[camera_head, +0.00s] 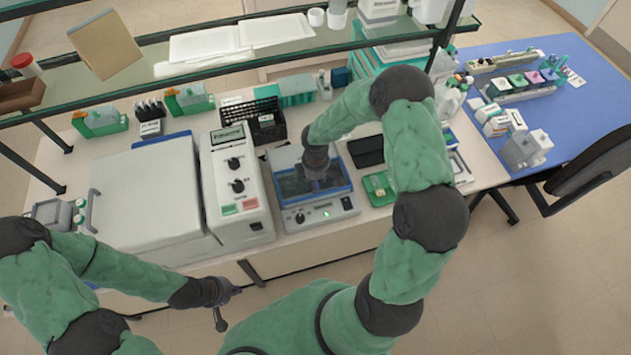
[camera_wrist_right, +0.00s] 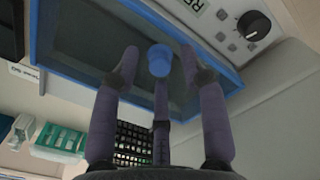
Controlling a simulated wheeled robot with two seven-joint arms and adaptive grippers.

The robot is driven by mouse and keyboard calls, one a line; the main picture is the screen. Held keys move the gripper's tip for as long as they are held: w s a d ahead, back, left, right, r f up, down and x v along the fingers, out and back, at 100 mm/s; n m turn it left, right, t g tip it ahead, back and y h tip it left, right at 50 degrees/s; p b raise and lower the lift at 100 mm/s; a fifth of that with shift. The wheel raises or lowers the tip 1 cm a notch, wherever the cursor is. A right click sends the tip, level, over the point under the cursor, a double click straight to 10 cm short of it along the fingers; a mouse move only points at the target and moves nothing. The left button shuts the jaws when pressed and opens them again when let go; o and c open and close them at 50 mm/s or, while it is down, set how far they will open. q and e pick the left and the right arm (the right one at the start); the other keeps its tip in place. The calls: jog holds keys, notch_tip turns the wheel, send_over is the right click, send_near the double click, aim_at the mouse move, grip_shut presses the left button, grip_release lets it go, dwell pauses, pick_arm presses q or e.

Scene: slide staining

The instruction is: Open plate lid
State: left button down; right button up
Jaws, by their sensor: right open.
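The heating plate (camera_head: 320,212) is a white and grey unit with a front control panel, in the middle of the bench. Its lid has a blue frame (camera_head: 327,198) around a dark see-through pane; it looks shut. In the right wrist view a small blue knob (camera_wrist_right: 159,61) stands on the lid's pane (camera_wrist_right: 95,45). My right gripper (camera_wrist_right: 158,75) is open, its fingers spread around the knob; contact cannot be told. In the head view the right gripper (camera_head: 314,175) is over the lid and hides the knob. My left gripper (camera_head: 230,307) is open and empty in front of the bench.
A white device with dials (camera_head: 237,180) stands close left of the plate, and a large box with a handle (camera_head: 145,195) beyond it. A green tray (camera_head: 378,190) lies to the right. Racks stand behind, and a glass shelf (camera_head: 130,78) runs above the bench's back.

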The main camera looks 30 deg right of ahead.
jog(key=shift+f, duration=0.35)
grip_shut()
jog(key=w+d+b, duration=0.1)
jog(key=w, duration=0.3)
jog(key=w+d, duration=0.1)
jog(key=w, duration=0.2)
jog(key=w+b, duration=0.1)
jog(key=w, duration=0.3)
jog(key=shift+w+d+f+b, duration=0.15)
jog(key=shift+w+d+b, duration=0.15)
jog(key=shift+w+d, duration=0.1)
jog(key=shift+w, duration=0.3)
jog(key=shift+d, duration=0.1)
grip_release()
